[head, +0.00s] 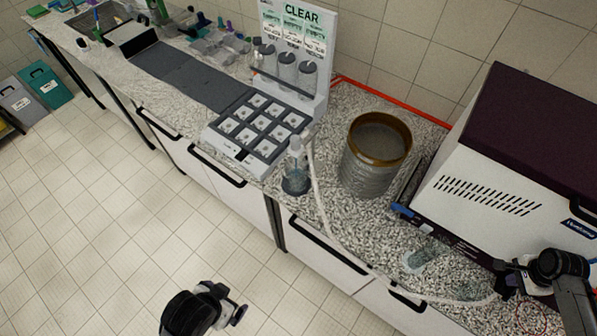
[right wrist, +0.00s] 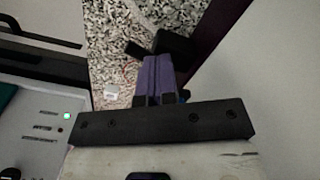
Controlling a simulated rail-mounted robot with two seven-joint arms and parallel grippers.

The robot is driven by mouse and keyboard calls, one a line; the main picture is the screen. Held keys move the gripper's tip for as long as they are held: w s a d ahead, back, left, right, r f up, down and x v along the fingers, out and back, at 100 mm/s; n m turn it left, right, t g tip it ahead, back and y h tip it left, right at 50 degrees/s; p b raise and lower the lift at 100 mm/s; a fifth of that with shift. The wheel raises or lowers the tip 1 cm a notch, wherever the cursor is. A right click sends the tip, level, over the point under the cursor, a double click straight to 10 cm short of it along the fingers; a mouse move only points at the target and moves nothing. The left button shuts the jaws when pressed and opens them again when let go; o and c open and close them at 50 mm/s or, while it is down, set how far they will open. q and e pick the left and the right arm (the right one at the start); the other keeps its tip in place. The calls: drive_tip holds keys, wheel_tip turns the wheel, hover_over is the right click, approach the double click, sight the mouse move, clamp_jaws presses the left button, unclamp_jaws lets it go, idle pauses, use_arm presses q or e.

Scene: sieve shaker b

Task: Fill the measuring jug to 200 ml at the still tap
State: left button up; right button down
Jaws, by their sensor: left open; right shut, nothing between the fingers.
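A small clear vessel (head: 425,256), possibly the measuring jug, is on the speckled counter in front of the white and maroon machine; its markings and any water level are too small to read. A clear bottle with a narrow top (head: 296,180) stands by the counter's front edge. I cannot pick out the still tap for certain. My right gripper (head: 506,280) is shut and empty, right of the clear vessel and apart from it; its fingers show in the right wrist view (right wrist: 160,78). My left gripper (head: 232,302) is open and empty above the floor, away from the counter.
A pale hose (head: 333,238) runs along the counter front toward my right gripper. A brass-rimmed sieve stack (head: 370,170) stands beside the white and maroon machine (head: 500,180). A compartment tray (head: 259,124) is left. A panel with a green light (right wrist: 67,116) is near my right wrist.

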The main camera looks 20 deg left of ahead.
drive_tip(key=shift+w+a+f, duration=0.1)
drive_tip(key=shift+a, duration=0.05)
wheel_tip(320, 180, down, 4)
drive_tip(key=shift+f+b, duration=0.15)
drive_tip(key=shift+b, duration=0.85)
